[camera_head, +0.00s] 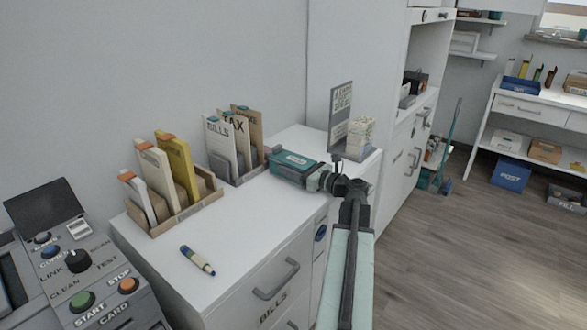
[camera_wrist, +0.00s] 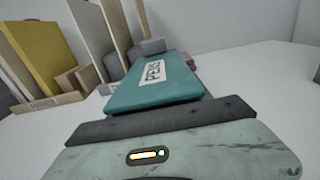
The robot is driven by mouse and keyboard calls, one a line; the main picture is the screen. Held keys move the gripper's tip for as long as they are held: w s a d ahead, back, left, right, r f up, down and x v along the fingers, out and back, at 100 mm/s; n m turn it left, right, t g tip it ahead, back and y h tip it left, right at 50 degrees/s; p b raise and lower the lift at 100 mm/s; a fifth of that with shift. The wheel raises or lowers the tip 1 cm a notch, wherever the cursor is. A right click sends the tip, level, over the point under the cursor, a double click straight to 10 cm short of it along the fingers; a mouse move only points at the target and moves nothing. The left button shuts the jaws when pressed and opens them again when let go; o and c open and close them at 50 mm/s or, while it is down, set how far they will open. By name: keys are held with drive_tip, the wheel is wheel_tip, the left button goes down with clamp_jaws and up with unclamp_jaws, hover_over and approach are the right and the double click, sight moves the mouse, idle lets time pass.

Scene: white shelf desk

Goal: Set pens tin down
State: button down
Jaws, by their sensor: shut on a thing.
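The pens tin (camera_head: 290,162) is a flat teal box with a dark lower part. It is over the back right of the white desk top (camera_head: 245,215), beside the right file rack. In the wrist view its teal lid (camera_wrist: 135,92) with a white PENS label faces up and looks roughly level. My gripper (camera_head: 316,178) is shut on the tin's near right end. In the wrist view my gripper's dark edge (camera_wrist: 160,120) hides the near end of the tin. The tin is at or very near the desk surface; I cannot tell whether it touches.
Two file racks stand along the wall: the left one (camera_head: 190,208) and the right one (camera_head: 245,175). A blue and yellow pen (camera_head: 197,261) lies at the front. A sign (camera_head: 340,112) and a patterned box (camera_head: 361,138) stand behind my gripper. The desk's middle is clear.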

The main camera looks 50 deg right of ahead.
wheel_tip(320, 180, up, 10)
drive_tip(key=p, duration=1)
drive_tip(key=shift+r, duration=0.1)
